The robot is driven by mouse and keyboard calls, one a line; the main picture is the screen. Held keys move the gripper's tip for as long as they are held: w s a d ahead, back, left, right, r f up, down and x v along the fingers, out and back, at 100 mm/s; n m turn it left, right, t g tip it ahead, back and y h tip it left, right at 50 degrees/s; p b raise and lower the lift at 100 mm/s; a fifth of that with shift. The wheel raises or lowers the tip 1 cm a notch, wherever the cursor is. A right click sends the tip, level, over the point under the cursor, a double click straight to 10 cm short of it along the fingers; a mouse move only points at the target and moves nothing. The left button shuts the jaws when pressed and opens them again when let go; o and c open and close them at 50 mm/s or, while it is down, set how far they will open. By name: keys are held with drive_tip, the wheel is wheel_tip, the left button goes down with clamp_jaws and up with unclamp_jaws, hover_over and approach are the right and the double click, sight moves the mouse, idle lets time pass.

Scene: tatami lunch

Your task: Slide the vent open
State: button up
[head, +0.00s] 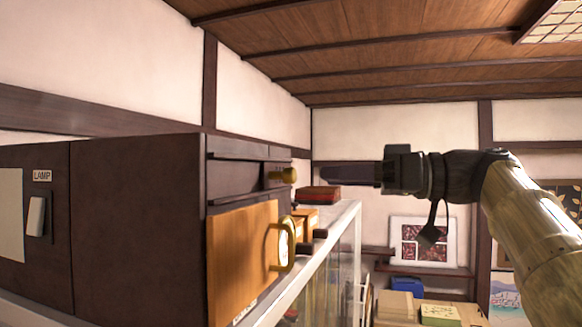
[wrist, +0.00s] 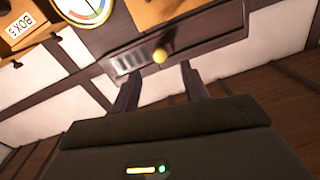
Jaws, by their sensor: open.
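The vent (wrist: 131,60) is a slim dark panel with a few pale slats at its left part, set between rails on the dark cabinet face in the wrist view. A round brass knob (wrist: 160,56) sits just right of the slats; it also shows in the head view (head: 289,174) on the cabinet's upper part. My gripper (wrist: 160,73) is open and empty, its two fingers pointing at the vent with the knob between their lines. In the head view my gripper (head: 325,174) is level with the knob, with a visible gap to its right.
A dial (wrist: 86,8) and a labelled box (wrist: 20,28) show in the wrist view. Dark red boxes (head: 319,194) lie on the glass case behind. A lamp switch (head: 36,215) is at left.

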sight(295, 176)
drive_tip(key=p+x, duration=0.1)
drive_tip(key=x, duration=0.2)
drive_tip(key=p+x, duration=0.2)
drive_tip(key=x, duration=0.2)
drive_tip(key=shift+a+r, duration=0.1)
drive_tip(key=shift+r, duration=0.1)
drive_tip(key=shift+w+a+f, duration=0.15)
drive_tip(key=shift+a+f, duration=0.05)
drive_tip(key=shift+a, duration=0.25)
drive_tip(key=shift+c, duration=0.3)
clamp_jaws()
